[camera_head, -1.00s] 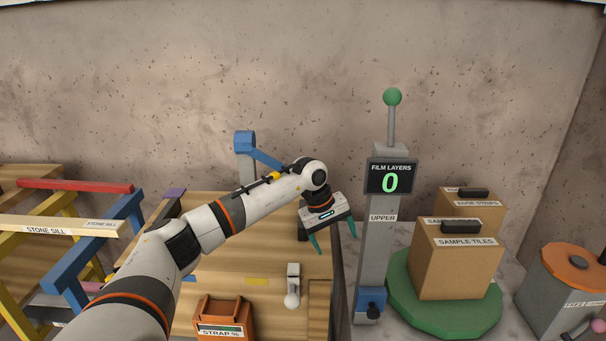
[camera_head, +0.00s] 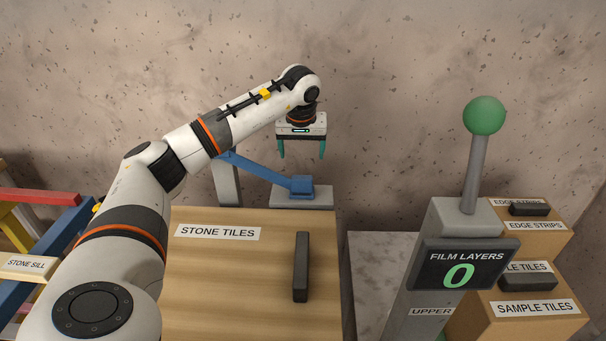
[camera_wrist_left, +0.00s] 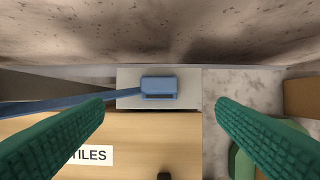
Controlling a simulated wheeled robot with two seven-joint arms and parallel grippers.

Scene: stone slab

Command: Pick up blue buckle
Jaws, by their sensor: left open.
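The blue buckle (camera_head: 301,186) is a small block at the end of a blue bar or strap (camera_head: 252,170). It rests on a pale grey pad (camera_head: 315,202) at the back of the wooden crate. In the left wrist view the buckle (camera_wrist_left: 159,86) lies on its pad between the green fingers, a little above the picture's centre. My left gripper (camera_head: 302,157) is open and points down, with its fingertips above the buckle and apart from it. In the wrist view the gap (camera_wrist_left: 160,106) between the fingers is empty. My right gripper is not in view.
The crate labelled STONE TILES (camera_head: 260,290) has a dark handle (camera_head: 301,267) on top. A grey post (camera_head: 450,215) with a green ball and a FILM LAYERS display reading 0 stands at right. Sample boxes (camera_head: 540,270) stand beyond it. The wall is close behind the buckle.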

